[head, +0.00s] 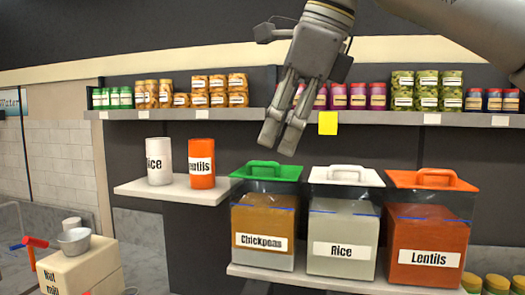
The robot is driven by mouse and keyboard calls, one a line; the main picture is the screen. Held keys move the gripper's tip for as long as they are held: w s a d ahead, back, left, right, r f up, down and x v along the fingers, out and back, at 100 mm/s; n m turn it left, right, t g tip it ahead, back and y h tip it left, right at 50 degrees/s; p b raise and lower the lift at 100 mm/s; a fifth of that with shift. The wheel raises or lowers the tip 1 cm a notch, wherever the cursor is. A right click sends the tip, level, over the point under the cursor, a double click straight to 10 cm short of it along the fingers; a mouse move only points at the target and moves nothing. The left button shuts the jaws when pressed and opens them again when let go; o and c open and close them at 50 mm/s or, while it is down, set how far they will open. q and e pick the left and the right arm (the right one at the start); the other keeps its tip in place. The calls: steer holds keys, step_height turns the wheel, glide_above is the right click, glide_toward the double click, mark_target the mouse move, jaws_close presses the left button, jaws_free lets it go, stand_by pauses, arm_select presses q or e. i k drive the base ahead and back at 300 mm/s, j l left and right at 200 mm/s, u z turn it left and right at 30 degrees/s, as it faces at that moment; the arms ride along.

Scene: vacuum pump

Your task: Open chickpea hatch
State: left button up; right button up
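The chickpea bin (263,228) is a clear box labelled "Chickpeas", on the lower shelf at the centre. Its green lid (266,171), the hatch, lies shut on top with a raised green handle. My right gripper (279,146) points down from the top of the head view, fingers a little apart with nothing between them. In the picture its tips are just above the green lid's right part, apart from the handle; the distance in depth is hard to tell. My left gripper is not in view.
A white-lidded rice bin (342,232) and an orange-lidded lentils bin (428,238) stand to the right. An upper shelf (440,118) with jars runs behind the gripper. A white and an orange canister (201,163) stand on a side shelf at left.

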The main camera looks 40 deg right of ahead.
mark_target(271, 171)
steer(key=i+l, duration=0.75)
steer(key=l, duration=0.05)
